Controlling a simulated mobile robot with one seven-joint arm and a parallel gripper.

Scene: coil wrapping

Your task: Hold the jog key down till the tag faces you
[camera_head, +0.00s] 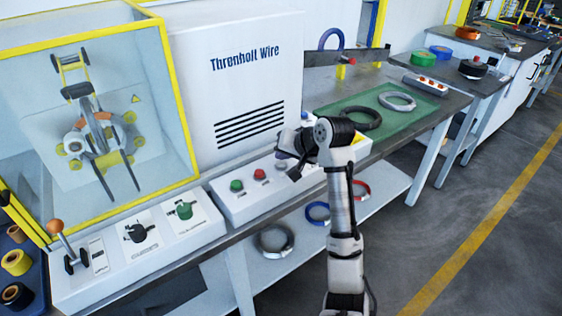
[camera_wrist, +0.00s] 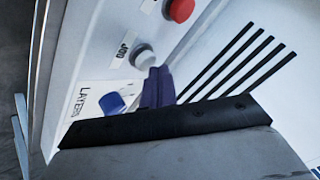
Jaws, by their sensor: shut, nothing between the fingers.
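The grey-white jog key (camera_wrist: 142,55) stands beside its "JOG" label in the wrist view, on the white button panel (camera_head: 228,205). My gripper (camera_wrist: 155,72) is shut and empty, its dark purple fingertips right at the lower edge of the key. I cannot tell whether they touch it or whether it is pressed. In the head view my gripper (camera_head: 284,156) is over the right part of the panel. Inside the yellow-framed enclosure, a grey and orange coil (camera_head: 104,132) sits on the winding machine. I cannot make out a tag on it.
A red button (camera_wrist: 180,9) and a blue "LAYERS" knob (camera_wrist: 112,103) flank the jog key. A green button (camera_head: 236,185) is further left. The white "Thronholt Wire" cabinet (camera_head: 240,80) rises behind the panel. A green mat (camera_head: 415,120) with coils lies to the right.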

